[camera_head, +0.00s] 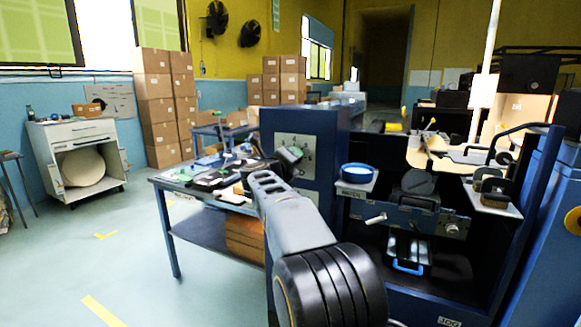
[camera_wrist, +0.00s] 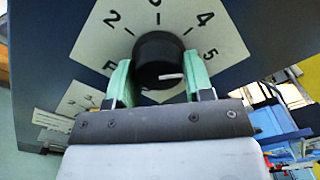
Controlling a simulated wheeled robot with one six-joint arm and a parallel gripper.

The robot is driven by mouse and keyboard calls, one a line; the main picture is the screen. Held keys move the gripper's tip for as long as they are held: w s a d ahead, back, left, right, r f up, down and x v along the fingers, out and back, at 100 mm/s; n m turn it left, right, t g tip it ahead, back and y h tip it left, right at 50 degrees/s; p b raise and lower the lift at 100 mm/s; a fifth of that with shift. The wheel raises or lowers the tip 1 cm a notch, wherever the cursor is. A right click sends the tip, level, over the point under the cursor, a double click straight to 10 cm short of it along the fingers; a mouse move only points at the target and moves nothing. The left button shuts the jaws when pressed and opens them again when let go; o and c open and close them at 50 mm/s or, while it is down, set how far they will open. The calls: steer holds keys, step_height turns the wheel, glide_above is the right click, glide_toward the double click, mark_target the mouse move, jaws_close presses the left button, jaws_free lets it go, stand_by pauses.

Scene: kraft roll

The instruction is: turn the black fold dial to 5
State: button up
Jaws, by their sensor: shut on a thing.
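The black fold dial (camera_wrist: 158,50) is a round knob on a pale plate (camera_wrist: 225,45) with numbers, in the wrist view. Its white pointer mark lies to the right, on the side of the 5; I cannot tell whether it lines up exactly. The 2 is at the upper left and the 4 at the upper right. My gripper (camera_wrist: 160,78) has its green fingers on both sides of the dial, shut on it. In the head view the plate (camera_head: 313,143) is on the blue cabinet, and my gripper (camera_head: 289,156) is in front of it, hiding much of the dial.
A blue table (camera_head: 205,207) with small items stands left of the cabinet. The machine's shelf with a blue round dish (camera_head: 357,173) is to the right. Stacked cartons (camera_head: 160,105) are at the back left.

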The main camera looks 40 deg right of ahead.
steer(key=shift+m+b, duration=0.45)
steer(key=shift+m, duration=0.35)
steer(key=o, duration=0.7)
steer(key=shift+r, duration=0.1)
steer(key=shift+c, duration=0.2)
steer(key=shift+o, duration=1.2)
steer(key=shift+d, duration=0.1)
steer(key=v, duration=1.4)
